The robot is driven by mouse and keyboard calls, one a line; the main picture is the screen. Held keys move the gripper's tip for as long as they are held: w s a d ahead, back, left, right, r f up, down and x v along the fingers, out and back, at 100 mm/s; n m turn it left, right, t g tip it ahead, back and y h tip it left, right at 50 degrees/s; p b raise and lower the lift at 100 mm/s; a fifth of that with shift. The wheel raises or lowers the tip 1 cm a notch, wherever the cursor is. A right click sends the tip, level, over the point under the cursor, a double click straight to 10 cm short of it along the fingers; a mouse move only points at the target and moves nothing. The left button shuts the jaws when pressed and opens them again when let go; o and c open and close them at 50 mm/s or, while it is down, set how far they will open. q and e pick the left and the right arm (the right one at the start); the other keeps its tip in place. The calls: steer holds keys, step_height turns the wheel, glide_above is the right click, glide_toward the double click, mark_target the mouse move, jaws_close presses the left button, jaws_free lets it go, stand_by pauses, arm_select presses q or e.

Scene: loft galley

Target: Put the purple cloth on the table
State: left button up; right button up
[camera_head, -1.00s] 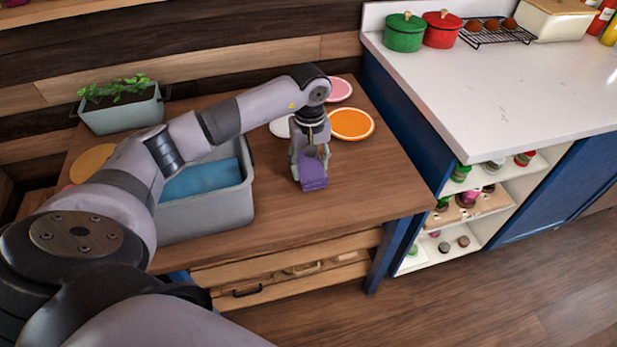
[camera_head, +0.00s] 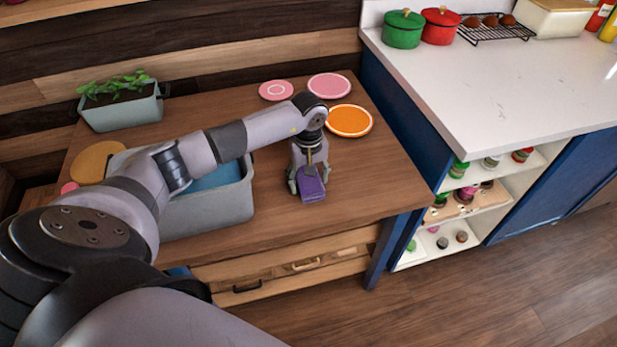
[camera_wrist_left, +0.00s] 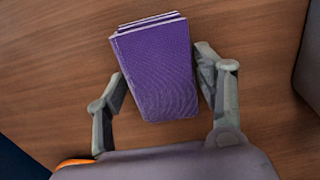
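The purple cloth (camera_head: 311,188) is a folded block over the right part of the wooden table (camera_head: 345,190). My left gripper (camera_head: 307,182) points down with its fingers on either side of the cloth. My right gripper is not in view.
An orange plate (camera_head: 349,120) and two pink plates (camera_head: 329,86) (camera_head: 275,90) lie behind the gripper. A grey bin (camera_head: 205,212) and a planter (camera_head: 122,107) stand to the left. A white counter (camera_head: 490,100) rises at right. Table around the cloth is bare.

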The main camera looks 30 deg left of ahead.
mark_target(309, 178)
arm_select(q)
steer(key=shift+o, duration=0.6)
steer(key=shift+r, duration=0.15)
steer(key=shift+r, duration=0.4)
step_height(309, 178, up, 11)
steer(key=b, duration=0.1)
steer(key=shift+b, duration=0.4)
steer(key=shift+d, duration=0.1)
